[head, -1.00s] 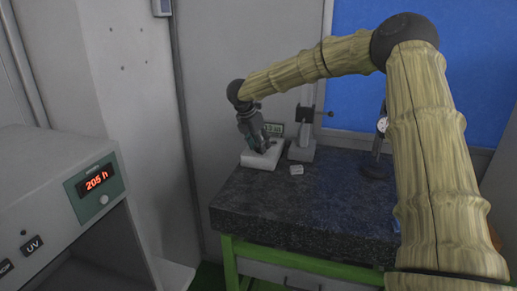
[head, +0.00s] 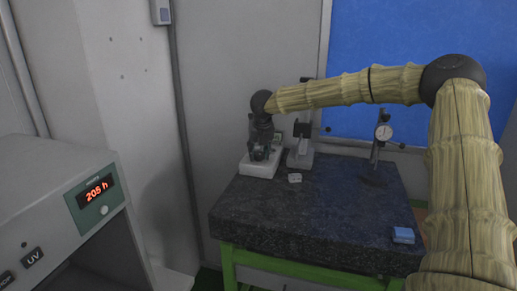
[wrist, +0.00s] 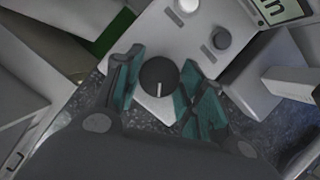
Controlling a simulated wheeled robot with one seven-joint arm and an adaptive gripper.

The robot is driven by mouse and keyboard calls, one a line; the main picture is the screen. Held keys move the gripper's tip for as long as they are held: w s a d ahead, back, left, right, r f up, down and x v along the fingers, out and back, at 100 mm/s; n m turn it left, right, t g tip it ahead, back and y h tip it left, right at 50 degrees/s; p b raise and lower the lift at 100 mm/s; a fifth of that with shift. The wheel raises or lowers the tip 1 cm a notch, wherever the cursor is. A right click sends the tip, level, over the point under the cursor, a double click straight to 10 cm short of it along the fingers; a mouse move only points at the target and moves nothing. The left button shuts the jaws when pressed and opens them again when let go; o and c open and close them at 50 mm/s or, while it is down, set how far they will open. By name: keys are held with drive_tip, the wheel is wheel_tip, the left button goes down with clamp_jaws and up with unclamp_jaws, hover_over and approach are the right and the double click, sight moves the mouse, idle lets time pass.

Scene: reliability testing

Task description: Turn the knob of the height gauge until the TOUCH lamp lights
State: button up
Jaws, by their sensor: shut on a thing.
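A white control box (head: 257,172) stands at the back left of the dark granite plate. In the wrist view its black round knob (wrist: 158,77) has a white pointer line facing down in the picture. My gripper (wrist: 160,86) is shut on this knob, one green-padded finger on each side; in the head view my gripper (head: 259,152) points down onto the box. A pale round cap (wrist: 187,5), perhaps the lamp, looks unlit; no label is readable. The display (wrist: 280,9) is cut off by the frame. The grey gauge column (head: 303,135) stands just right of the box.
On the granite plate (head: 300,218) are a small white block (head: 295,178), a dial indicator (head: 383,132) on a stand, and a blue block (head: 403,235) at the front right. A grey UV cabinet (head: 50,190) stands at left. The plate's middle is clear.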

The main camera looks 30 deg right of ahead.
drive_tip(key=shift+d+r+n+y+p, duration=0.15)
drive_tip(key=shift+n+y+p, duration=0.55)
drive_tip(key=shift+n+p, duration=1)
drive_tip(key=shift+n, duration=0.4)
drive_tip(key=o, duration=1)
drive_tip(key=shift+s, duration=0.1)
drive_tip(key=v, duration=1.1)
drive_tip(key=shift+s+d+r, duration=0.2)
drive_tip(key=shift+s, duration=0.1)
